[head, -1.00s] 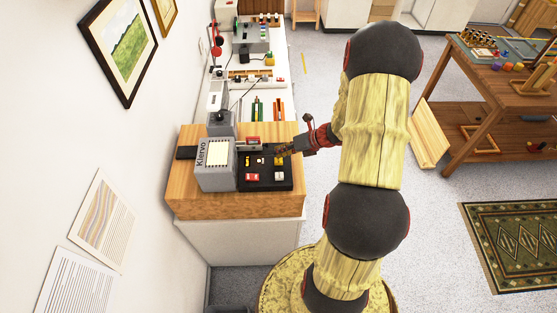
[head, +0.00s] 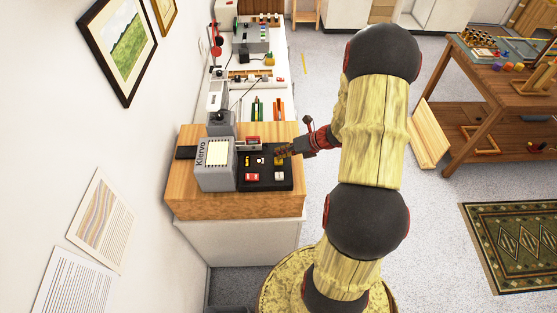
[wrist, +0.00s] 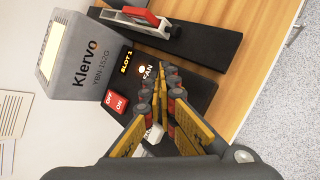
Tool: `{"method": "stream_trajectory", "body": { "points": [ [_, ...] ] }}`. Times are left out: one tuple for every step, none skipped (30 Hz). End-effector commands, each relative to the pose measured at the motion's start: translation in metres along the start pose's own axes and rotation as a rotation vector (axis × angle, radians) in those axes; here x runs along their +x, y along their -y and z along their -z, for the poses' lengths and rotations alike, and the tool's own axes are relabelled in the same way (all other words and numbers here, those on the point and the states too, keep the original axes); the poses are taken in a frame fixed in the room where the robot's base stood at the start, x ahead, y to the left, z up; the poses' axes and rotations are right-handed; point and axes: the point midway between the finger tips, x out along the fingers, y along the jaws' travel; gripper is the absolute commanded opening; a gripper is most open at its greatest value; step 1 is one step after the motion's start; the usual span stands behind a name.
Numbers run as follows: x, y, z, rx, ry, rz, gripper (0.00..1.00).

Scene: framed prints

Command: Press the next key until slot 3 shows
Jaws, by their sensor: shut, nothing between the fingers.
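The grey Klervo device (head: 215,168) stands on the wooden counter top, with a black control panel (head: 264,184) on its right. In the wrist view its small display (wrist: 126,62) reads SLOT 1 in yellow, beside a lit round lamp (wrist: 142,70). A red OFF/ON switch (wrist: 115,101) sits on the panel. A white key (wrist: 154,134) is partly hidden by my fingers, and its label cannot be read. My gripper (wrist: 164,76) is shut and empty, its fingertips over the panel near the lamp. It also shows in the head view (head: 281,153) above the panel's far right part.
A black unit with a red-and-silver lever (wrist: 153,22) stands beside the panel. A white bench (head: 268,95) with pens and other devices runs behind. The wall with framed prints (head: 122,45) is on the left. Open floor lies to the right, before a wooden table (head: 497,85).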

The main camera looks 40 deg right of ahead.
Motion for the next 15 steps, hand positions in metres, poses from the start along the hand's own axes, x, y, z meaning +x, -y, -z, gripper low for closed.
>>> {"method": "stream_trajectory", "body": {
  "points": [
    [0.0007, 0.0005, 0.0006, 0.000, 0.000, 0.000, 0.00],
    [0.0009, 0.0007, 0.0008, 0.000, 0.000, 0.000, 0.00],
    [0.0012, 0.0009, 0.0009, 0.000, 0.000, 0.000, 0.00],
    [0.0015, 0.0011, 0.0012, 0.000, 0.000, 0.000, 0.00],
    [0.0017, 0.0012, 0.0013, 0.000, 0.000, 0.000, 0.00],
    [0.0020, 0.0014, 0.0016, 0.000, 0.000, 0.000, 0.00],
    [0.0023, 0.0016, 0.0018, 0.000, 0.000, 0.000, 0.00],
    [0.0025, 0.0018, 0.0019, 0.000, 0.000, 0.000, 0.00],
    [0.0028, 0.0020, 0.0022, 0.000, 0.000, 0.000, 0.00],
    [0.0030, 0.0022, 0.0024, 0.000, 0.000, 0.000, 0.00],
    [0.0033, 0.0023, 0.0025, 0.000, 0.000, 0.000, 0.00],
    [0.0036, 0.0025, 0.0028, 0.000, 0.000, 0.000, 0.00],
    [0.0038, 0.0027, 0.0030, 0.000, 0.000, 0.000, 0.00],
    [0.0040, 0.0029, 0.0031, 0.000, 0.000, 0.000, 0.00],
    [0.0043, 0.0031, 0.0034, 0.000, 0.000, 0.000, 0.00]
  ]
}}
